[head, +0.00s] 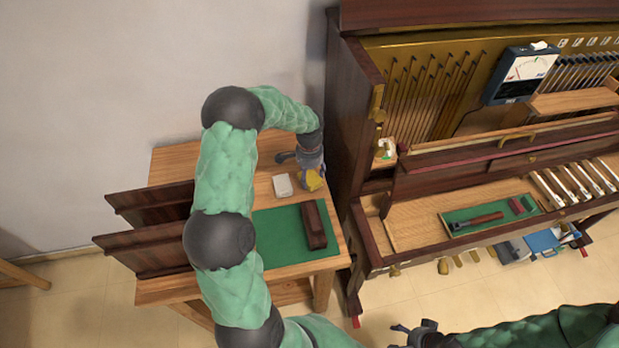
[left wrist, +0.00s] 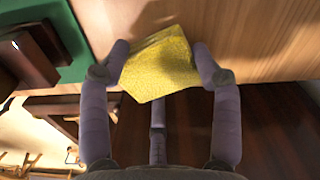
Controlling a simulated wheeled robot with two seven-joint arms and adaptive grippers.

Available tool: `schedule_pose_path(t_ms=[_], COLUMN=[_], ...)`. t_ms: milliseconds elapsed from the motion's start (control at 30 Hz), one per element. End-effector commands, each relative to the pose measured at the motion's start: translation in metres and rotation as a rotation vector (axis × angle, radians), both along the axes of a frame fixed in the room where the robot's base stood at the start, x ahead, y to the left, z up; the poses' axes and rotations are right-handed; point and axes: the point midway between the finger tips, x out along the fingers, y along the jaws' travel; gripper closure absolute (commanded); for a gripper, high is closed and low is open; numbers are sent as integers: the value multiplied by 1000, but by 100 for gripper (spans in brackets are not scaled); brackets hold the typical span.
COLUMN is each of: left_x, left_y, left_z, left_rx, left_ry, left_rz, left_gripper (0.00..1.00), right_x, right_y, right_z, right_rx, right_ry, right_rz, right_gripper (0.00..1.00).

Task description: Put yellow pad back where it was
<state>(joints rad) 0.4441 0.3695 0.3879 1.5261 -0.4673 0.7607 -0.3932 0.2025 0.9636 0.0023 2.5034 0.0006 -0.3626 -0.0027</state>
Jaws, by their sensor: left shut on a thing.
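The yellow pad (left wrist: 160,68) is a small, soft-looking yellow piece with a rough surface. My left gripper (left wrist: 160,66) is shut on it, with a finger on each side, over the wooden table. In the head view the yellow pad (head: 311,180) shows below my left gripper (head: 310,172), near the table's right edge beside the piano. I cannot tell whether the pad touches the table. My right gripper (head: 418,332) is at the bottom edge of the head view, away from the table; its fingers are too small to read.
A white block (head: 282,185) lies just left of the pad. A green mat (head: 280,238) with a dark wooden block (head: 314,225) lies nearer on the wooden table (head: 180,160). The piano (head: 345,120) stands close on the right. Bare wood shows at the table's back left.

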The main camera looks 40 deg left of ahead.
Motion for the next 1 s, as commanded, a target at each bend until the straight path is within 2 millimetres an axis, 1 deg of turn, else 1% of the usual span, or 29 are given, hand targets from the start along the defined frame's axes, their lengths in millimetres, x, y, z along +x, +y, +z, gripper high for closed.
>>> schedule_pose_path(t_ms=[33, 67, 267, 433, 467, 500, 533, 867, 1000], left_x=[0, 0, 1, 0, 0, 0, 0, 0, 1], left_y=[0, 0, 0, 0, 0, 0, 0, 0, 0], left_z=[-8, -9, -7, -11, -11, -10, -10, -10, -2], left_rx=[0, 1, 0, 1, 1, 0, 1, 1, 1], left_ry=[-1, -1, -2, -1, -1, -2, -1, -1, -2], left_rz=[0, 0, 0, 0, 0, 0, 0, 0, 1], left_gripper=[63, 63, 63, 63, 34, 22, 14, 13, 13], right_x=[0, 0, 0, 0, 0, 0, 0, 0, 0], right_y=[0, 0, 0, 0, 0, 0, 0, 0, 0], right_z=[-5, -5, -4, -6, -6, -5, -5, -5, -1], right_rx=[0, 0, 0, 0, 0, 0, 0, 0, 0], right_ry=[0, 0, 0, 0, 0, 0, 0, 0, 0], right_rz=[0, 0, 0, 0, 0, 0, 0, 0, 0], right_gripper=[34, 34, 34, 34, 34, 34, 34, 34, 34])
